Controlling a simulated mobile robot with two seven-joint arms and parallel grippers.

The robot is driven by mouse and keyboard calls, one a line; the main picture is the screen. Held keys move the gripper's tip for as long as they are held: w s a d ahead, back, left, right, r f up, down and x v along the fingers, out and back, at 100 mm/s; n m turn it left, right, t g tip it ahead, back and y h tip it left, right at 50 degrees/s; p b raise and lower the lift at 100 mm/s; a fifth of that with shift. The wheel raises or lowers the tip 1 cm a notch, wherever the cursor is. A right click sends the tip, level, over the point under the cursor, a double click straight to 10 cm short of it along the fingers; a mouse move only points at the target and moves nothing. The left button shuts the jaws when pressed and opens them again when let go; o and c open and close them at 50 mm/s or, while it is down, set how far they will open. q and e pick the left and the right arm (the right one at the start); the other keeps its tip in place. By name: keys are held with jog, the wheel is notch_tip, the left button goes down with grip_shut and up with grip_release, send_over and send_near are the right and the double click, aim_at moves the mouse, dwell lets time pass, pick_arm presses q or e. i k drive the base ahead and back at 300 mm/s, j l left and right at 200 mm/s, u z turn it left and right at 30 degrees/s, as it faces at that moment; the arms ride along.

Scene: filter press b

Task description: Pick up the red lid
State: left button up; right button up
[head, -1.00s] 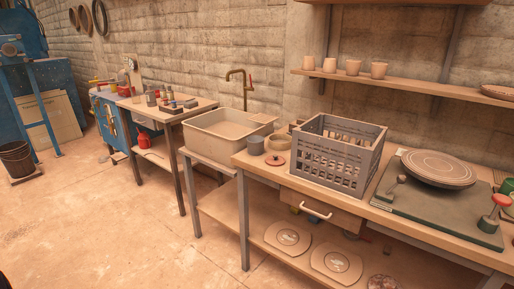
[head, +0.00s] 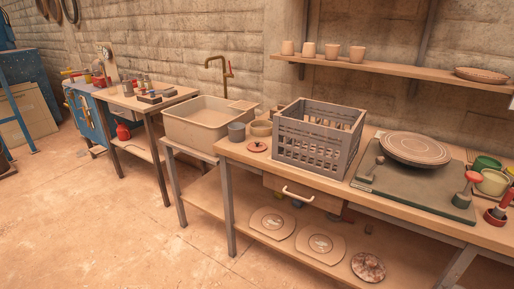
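The red lid (head: 257,146) is a small, flat, reddish disc with a dark knob. It lies on the workbench top (head: 232,150) near its left end, close to the front edge. A grey-blue cup (head: 236,132) stands just behind it to the left, and a tan bowl (head: 261,129) stands behind it. A grey plastic crate (head: 318,143) stands to its right, with a small gap between. Neither of my grippers shows in the head view.
A sink basin (head: 205,122) with a tap adjoins the bench's left end. A turntable plate (head: 415,149) on a dark green board (head: 400,185) is to the right. A drawer handle (head: 298,194) juts from the bench front. The floor (head: 120,230) in front is clear.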

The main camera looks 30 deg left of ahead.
aim_at(256, 146)
jog(key=i+j, duration=0.4)
jog(key=j, duration=0.2)
jog(key=i+j, duration=0.45)
jog(key=j, duration=0.15)
